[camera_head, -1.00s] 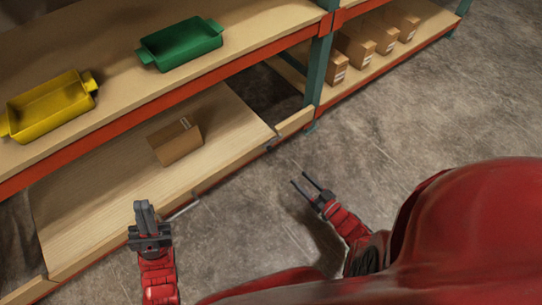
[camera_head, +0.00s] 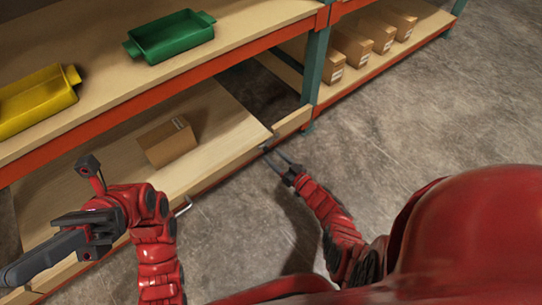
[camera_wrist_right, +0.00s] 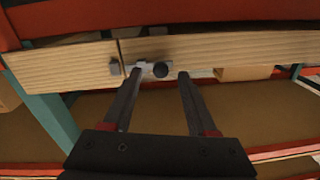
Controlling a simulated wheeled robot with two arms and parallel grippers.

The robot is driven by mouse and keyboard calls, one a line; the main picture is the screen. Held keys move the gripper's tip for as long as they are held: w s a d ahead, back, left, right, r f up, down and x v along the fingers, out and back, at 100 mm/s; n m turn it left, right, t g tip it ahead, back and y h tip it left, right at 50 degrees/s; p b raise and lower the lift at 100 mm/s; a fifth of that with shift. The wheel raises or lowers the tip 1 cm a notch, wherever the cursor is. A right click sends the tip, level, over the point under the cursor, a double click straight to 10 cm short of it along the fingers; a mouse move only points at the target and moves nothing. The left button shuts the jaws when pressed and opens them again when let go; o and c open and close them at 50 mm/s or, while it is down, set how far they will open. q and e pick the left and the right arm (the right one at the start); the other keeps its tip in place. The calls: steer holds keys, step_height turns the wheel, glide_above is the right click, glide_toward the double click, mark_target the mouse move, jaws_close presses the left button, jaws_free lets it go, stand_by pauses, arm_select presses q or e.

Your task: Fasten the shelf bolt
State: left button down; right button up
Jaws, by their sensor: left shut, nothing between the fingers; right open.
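The shelf bolt (camera_wrist_right: 140,67) sits on the light wooden front edge of the lower shelf in the right wrist view, with a round dark knob (camera_wrist_right: 160,69). A small grey catch (camera_wrist_right: 115,67) lies left of it, across the seam between two boards. My right gripper (camera_head: 271,153) is open, its fingers pointing at this edge. In its wrist view, the fingers (camera_wrist_right: 157,84) stand either side of the knob; contact cannot be told. My left gripper (camera_head: 25,268) is shut and empty, pointing lower left in front of the shelf.
A brown box (camera_head: 167,142) rests on the tilted lower shelf board (camera_head: 222,120). A green tray (camera_head: 170,38) and a yellow tray (camera_head: 38,100) stand on the upper shelf. A metal handle (camera_head: 183,207) shows at the front edge. The concrete floor (camera_head: 400,110) at right is clear.

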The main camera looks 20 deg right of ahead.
arm_select(q)
steer(key=shift+s+a+r+m+t+y+b, duration=0.1)
steer(key=shift+s+a+m+t+y+b, duration=0.1)
steer(key=shift+s+a+m+t+y, duration=0.6)
steer(key=shift+s+a+r+m+t+y+b, duration=0.15)
steer(key=shift+s+a+m+t+y, duration=0.35)
steer(key=shift+s+t, duration=0.6)
arm_select(e)
steer(key=shift+x, duration=0.95)
arm_select(q)
steer(key=shift+w+a+f, duration=0.1)
arm_select(e)
steer(key=shift+c, duration=0.3)
jaws_close()
